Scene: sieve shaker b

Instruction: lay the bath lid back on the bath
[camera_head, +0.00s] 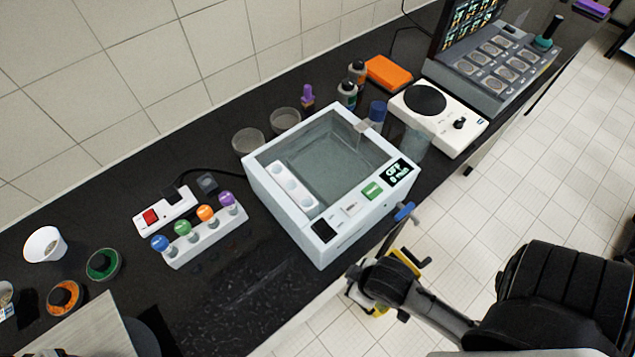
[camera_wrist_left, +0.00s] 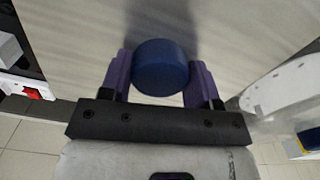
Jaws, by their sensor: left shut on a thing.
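The bath (camera_head: 330,233) is a white box in the middle of the head view, with its top open and its basin showing. A white strip with round holes lies along the basin's left side. My left gripper (camera_wrist_left: 160,78) is shut on a round blue knob (camera_wrist_left: 161,67) in the left wrist view. The knob stands on a flat grey-beige panel (camera_wrist_left: 75,30), apparently the bath lid. A similar panel (camera_head: 85,335) shows at the bottom left edge of the head view, left of the bath. My right gripper (camera_head: 405,275) is beside the bench front, its jaws unclear.
A rack (camera_head: 212,238) with several coloured caps and a power strip (camera_head: 165,210) stand left of the bath. Glass dishes (camera_head: 248,140) and small bottles stand behind it. A white hotplate-like device (camera_head: 450,125) is to the right.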

